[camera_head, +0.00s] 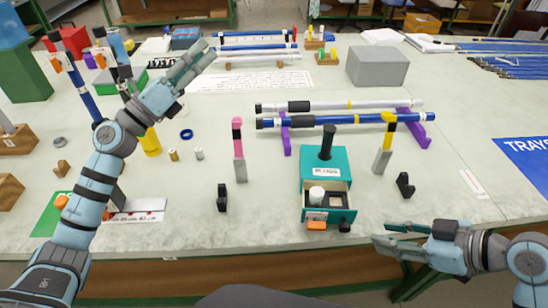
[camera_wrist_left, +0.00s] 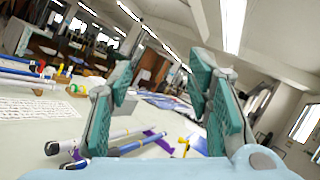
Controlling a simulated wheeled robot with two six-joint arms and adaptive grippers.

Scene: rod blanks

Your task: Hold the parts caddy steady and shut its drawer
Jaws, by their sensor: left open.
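The parts caddy (camera_head: 326,160) is a teal box labelled PLUGS with a black upright handle (camera_head: 327,142) on top, near the table's front edge. Its drawer (camera_head: 345,213) is pulled out toward the front, showing a white round piece and a dark piece inside; an orange tab (camera_head: 316,226) is on its front. My left gripper (camera_head: 203,58) is open and empty, raised at the upper left, far from the caddy; its spread fingers show in the left wrist view (camera_wrist_left: 163,85). My right gripper (camera_head: 384,236) is open and empty, low in front of the table edge, right of the drawer.
White and blue rods (camera_head: 345,105) lie on purple supports behind the caddy. A pink-topped post (camera_head: 238,150) and black stand (camera_head: 222,198) are at its left; a yellow-topped post (camera_head: 384,150) and black stand (camera_head: 405,185) at its right. A grey block (camera_head: 377,67) stands behind.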

